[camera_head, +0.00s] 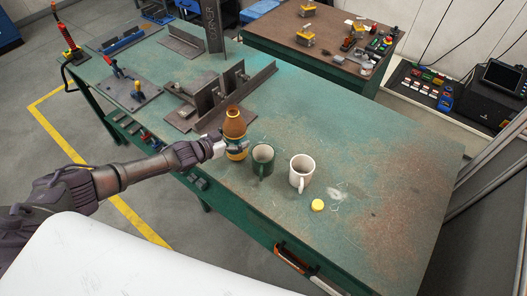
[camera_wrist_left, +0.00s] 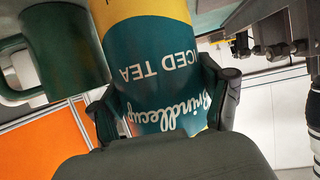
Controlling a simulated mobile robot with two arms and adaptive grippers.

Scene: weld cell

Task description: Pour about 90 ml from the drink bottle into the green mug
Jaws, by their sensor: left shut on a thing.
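The drink bottle (camera_head: 234,125) has an amber neck and a yellow and teal label. In the left wrist view its label (camera_wrist_left: 160,65) reads upside down. My left gripper (camera_head: 226,146) is shut around the bottle's lower body; its fingers (camera_wrist_left: 165,105) press on both sides in the left wrist view. The bottle looks upright, with no cap on its mouth. I cannot tell if it touches the table. The green mug (camera_head: 262,160) stands upright just right of the bottle, its handle toward me. It also shows in the left wrist view (camera_wrist_left: 62,50). My right gripper is not in view.
A white mug (camera_head: 301,171) stands right of the green mug. A yellow cap (camera_head: 317,205) lies in front of it on the green table (camera_head: 390,190). Metal angle fixtures (camera_head: 215,95) stand behind the bottle. The table's right part is clear.

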